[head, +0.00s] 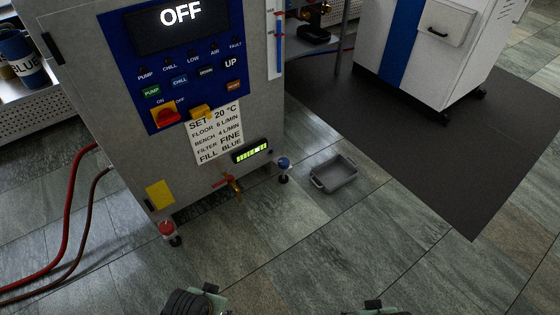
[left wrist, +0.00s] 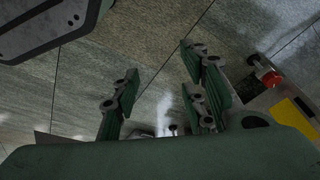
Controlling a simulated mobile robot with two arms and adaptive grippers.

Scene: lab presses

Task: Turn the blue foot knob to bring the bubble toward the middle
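The blue foot knob (head: 284,163) stands upright on its dark foot at the right front corner of the grey cabinet (head: 75,60). The level vial (head: 252,151) glows yellow-green in a black frame on the cabinet's lower right front. Its bubble is too small to place surely. My left gripper (left wrist: 162,78) is open and empty, with its green fingers apart, in the left wrist view. Part of my left arm's end shows at the bottom of the head view, well short of the blue knob. Only a piece of my right gripper (head: 375,308) shows at the bottom edge; its fingers are hidden.
A red foot knob (head: 167,228) is at the left front corner; it also shows in the left wrist view (left wrist: 268,74). A brass tap with a red handle (head: 224,181) juts out between the knobs. A grey tray (head: 334,174) lies right of the blue knob. Red hoses (head: 71,205) run left.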

